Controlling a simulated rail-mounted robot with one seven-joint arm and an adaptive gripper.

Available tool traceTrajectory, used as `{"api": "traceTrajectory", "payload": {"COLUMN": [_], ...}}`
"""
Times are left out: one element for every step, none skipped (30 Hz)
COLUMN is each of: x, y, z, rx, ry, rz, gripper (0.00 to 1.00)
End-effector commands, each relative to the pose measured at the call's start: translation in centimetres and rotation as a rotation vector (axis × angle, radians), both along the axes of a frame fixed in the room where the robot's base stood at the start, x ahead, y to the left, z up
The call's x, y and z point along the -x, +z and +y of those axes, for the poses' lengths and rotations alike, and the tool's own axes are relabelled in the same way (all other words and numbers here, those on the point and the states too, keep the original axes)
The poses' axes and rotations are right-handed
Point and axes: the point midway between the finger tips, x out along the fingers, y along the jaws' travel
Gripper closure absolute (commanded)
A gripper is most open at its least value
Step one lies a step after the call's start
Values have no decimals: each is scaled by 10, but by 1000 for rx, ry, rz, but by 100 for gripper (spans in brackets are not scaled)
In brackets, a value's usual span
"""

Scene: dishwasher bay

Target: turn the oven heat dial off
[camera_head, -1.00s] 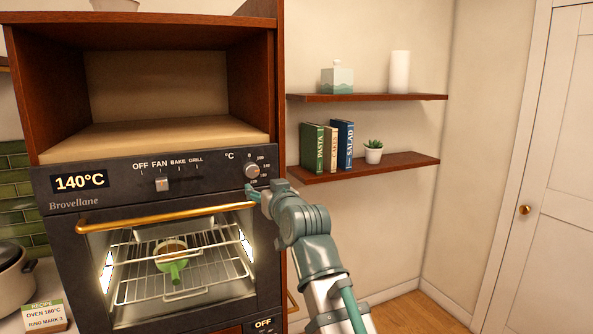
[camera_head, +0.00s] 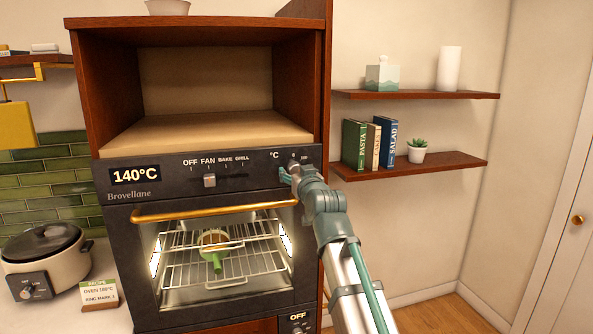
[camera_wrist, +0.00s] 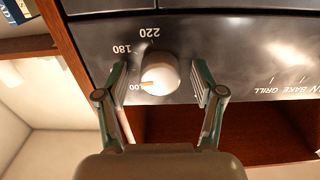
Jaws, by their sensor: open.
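The oven heat dial (camera_wrist: 160,75) is a round white knob on the dark oven panel (camera_head: 150,192). In the wrist view, which is upside down, its orange mark faces a label ending in 00, with 180 and 220 further round. In the head view my gripper (camera_head: 290,173) covers most of the dial. The oven display (camera_head: 135,175) reads 140°C.
A mode slider (camera_head: 210,181) stands under FAN. Below the panel is the oven's gold handle (camera_head: 215,211); the lit oven holds a rack with a green-handled dish (camera_head: 215,245). A recipe card (camera_head: 99,293) reads OVEN 180°C. Shelves (camera_head: 410,166) are on the right wall.

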Motion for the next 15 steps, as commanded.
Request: {"api": "traceTrajectory", "payload": {"x": [-1, -1, -1, -1, -1, -1, -1, -1, -1, -1, -1, -1, -1, -1, -1], "y": [0, 0, 0, 0, 0, 0, 0, 0, 0, 0, 0, 0, 0, 0, 0], "z": [1, 1, 1, 1, 1, 1, 1, 1, 1, 1, 0, 0, 0, 0, 0], "rx": [0, 0, 0, 0, 0, 0, 0, 0, 0, 0, 0, 0, 0, 0, 0], "ry": [0, 0, 0, 0, 0, 0, 0, 0, 0, 0, 0, 0, 0, 0, 0], "rz": [0, 0, 0, 0, 0, 0, 0, 0, 0, 0, 0, 0, 0, 0, 0], "gripper": [32, 32, 32, 32, 32, 32, 32, 32, 37, 42, 47, 54, 59, 64, 70]}}
